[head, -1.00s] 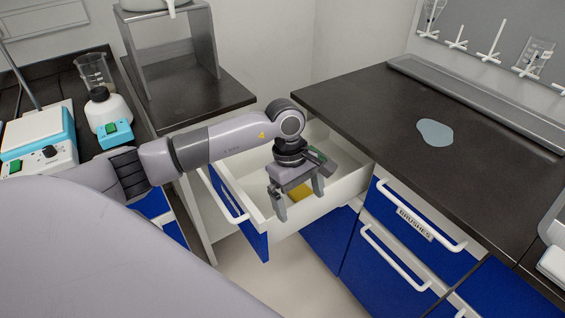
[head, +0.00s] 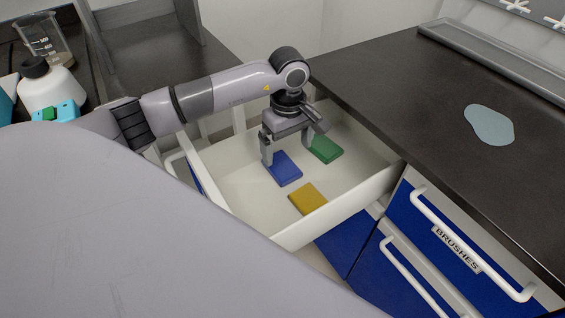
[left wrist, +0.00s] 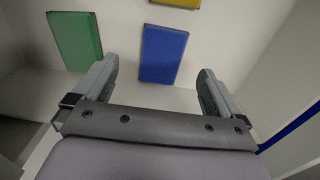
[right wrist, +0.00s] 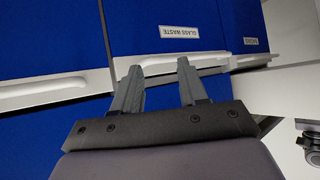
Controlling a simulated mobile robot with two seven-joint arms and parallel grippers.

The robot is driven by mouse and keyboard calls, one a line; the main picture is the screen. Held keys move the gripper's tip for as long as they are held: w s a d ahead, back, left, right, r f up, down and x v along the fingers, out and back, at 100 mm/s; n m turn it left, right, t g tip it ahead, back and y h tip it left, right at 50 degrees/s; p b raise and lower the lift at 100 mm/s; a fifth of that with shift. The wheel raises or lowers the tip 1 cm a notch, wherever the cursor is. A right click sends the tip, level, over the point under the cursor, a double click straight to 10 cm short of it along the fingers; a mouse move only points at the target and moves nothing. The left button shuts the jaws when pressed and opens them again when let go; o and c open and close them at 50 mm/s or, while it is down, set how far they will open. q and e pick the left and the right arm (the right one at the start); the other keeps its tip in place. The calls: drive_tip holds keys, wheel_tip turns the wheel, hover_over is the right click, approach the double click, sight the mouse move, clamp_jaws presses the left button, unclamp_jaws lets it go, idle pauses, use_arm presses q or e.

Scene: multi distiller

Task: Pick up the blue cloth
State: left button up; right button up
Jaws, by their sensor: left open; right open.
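The blue cloth (head: 285,168) lies flat on the floor of the open white drawer (head: 240,200). My left gripper (head: 288,156) is open and empty, over the drawer near the blue cloth's far edge. In the left wrist view, the blue cloth (left wrist: 163,54) lies ahead, in line with the gap between the open fingers (left wrist: 158,88). I see no contact between fingers and cloth. My right gripper (right wrist: 158,80) is open and empty, in front of blue cabinet fronts.
A green cloth (head: 325,148) and a yellow cloth (head: 308,198) lie in the same drawer. The drawer walls surround them. A dark counter (head: 430,110) with a pale puddle (head: 489,125) stands to the right. A drawer labelled BRUSHES (head: 456,250) is below it.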

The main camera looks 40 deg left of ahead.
sight(285, 168)
use_arm(q)
drive_tip(key=f, duration=0.6)
drive_tip(key=shift+s+a+f, duration=0.15)
drive_tip(key=shift+a+f, duration=0.1)
drive_tip(key=shift+f, duration=0.15)
drive_tip(key=c, duration=1.1)
